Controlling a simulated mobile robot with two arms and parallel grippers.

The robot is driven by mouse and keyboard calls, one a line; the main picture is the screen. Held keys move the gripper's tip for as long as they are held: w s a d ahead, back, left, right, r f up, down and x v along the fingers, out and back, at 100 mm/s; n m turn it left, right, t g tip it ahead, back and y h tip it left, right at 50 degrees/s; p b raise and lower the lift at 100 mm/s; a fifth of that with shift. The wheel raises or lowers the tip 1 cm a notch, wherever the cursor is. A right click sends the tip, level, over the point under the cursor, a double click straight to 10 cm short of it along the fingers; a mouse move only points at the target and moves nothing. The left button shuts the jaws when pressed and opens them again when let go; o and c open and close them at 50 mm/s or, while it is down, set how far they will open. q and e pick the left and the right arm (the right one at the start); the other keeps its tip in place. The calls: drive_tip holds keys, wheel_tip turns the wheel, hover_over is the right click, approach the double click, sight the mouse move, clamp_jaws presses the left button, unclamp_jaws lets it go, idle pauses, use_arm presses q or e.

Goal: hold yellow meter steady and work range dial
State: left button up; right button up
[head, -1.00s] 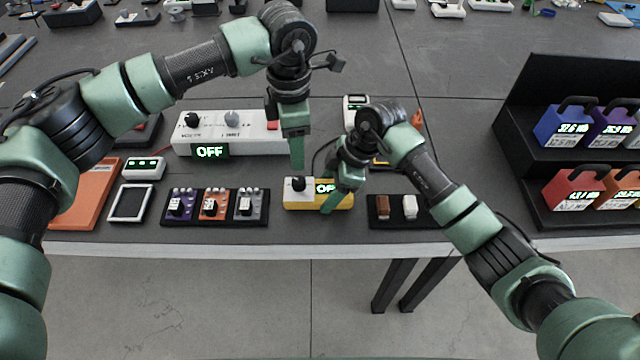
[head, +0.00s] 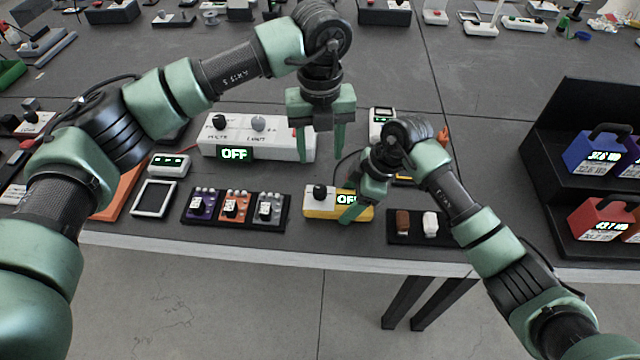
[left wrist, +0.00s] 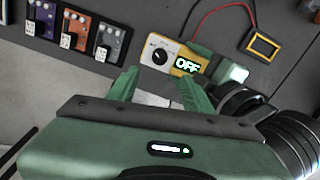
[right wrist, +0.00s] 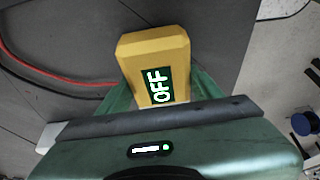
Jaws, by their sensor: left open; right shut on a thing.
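The yellow meter (head: 326,212) lies near the table's front edge, its display reading OFF. Its black range dial (head: 319,191) sits on the white left part; both show in the left wrist view, the dial (left wrist: 160,56) beside the display. My right gripper (head: 357,205) is shut on the meter's right end; in the right wrist view the yellow body (right wrist: 155,50) lies between its fingers. My left gripper (head: 321,150) is open and empty, fingers pointing down, above and behind the meter, apart from the dial. The dial is hidden in the right wrist view.
A white power strip-like box (head: 270,140) reading OFF stands behind the meter. Three small coloured pedal-like units (head: 236,208) sit left of it. A black tray (head: 418,240) with brown and white rockers is at right. A black shelf (head: 590,262) holds coloured cases.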

sight(320, 189)
use_arm(q)
wheel_tip(320, 189, down, 12)
drive_tip(key=shift+r, duration=0.2)
clamp_jaws()
